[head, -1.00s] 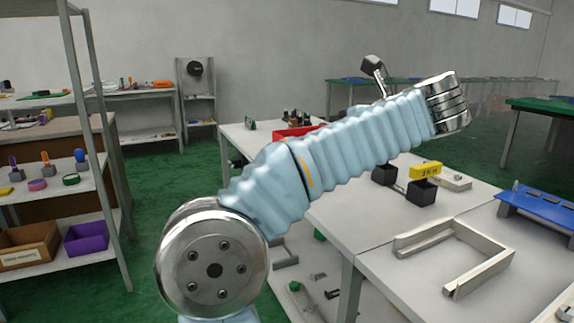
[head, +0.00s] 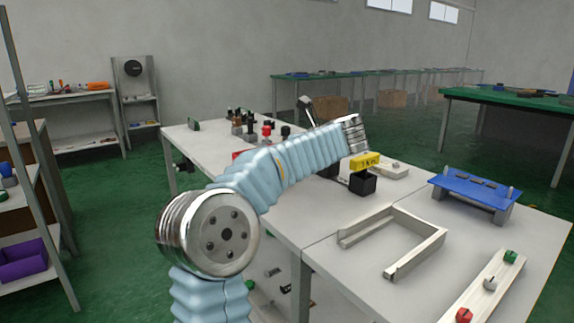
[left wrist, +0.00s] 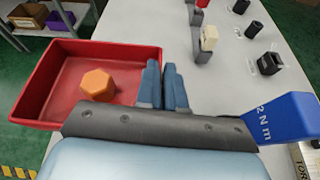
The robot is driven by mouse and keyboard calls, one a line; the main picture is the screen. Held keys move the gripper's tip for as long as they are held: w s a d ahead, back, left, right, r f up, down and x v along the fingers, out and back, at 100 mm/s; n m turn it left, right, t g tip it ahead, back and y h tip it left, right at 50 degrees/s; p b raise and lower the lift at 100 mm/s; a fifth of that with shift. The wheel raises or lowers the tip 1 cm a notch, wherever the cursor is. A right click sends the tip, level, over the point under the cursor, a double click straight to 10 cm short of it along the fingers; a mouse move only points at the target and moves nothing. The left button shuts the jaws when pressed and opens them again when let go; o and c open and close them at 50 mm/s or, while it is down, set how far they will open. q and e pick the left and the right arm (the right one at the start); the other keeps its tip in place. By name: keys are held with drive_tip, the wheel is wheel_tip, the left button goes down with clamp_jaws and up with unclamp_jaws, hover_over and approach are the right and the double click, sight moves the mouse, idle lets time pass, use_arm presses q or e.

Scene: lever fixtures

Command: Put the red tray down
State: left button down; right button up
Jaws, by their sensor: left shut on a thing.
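The red tray (left wrist: 60,60) is in the left wrist view, with an orange hexagonal block (left wrist: 97,85) lying in it. My left gripper (left wrist: 164,72) is shut on the tray's right-hand wall. The tray lies along the white table's left edge, with green floor showing beyond its left side. I cannot tell whether its underside touches the tabletop. In the head view only a small red piece of the tray (head: 240,154) shows behind my left arm, which hides the rest and the gripper. My right gripper is not in view.
On the white table (head: 315,215) stand a pale U-shaped frame (head: 393,238), a yellow-labelled block (head: 365,163) and a blue panel (head: 475,188). A blue "2 N m" block (left wrist: 285,118) is close on the right in the wrist view. Several lever fixtures stand behind.

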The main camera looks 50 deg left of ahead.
use_arm(q)
drive_tip(key=shift+w+a+f, duration=0.25)
drive_tip(key=shift+a+f, duration=0.1)
drive_tip(key=shift+f, duration=0.15)
drive_tip(key=f, duration=0.3)
drive_tip(key=shift+w+a+f, duration=0.25)
drive_tip(key=shift+a, duration=0.05)
drive_tip(key=shift+f, duration=0.25)
drive_tip(key=shift+f+b, duration=0.15)
drive_tip(key=shift+b, duration=0.15)
drive_tip(key=c, duration=1.2)
unclamp_jaws()
drive_tip(key=shift+c, duration=0.2)
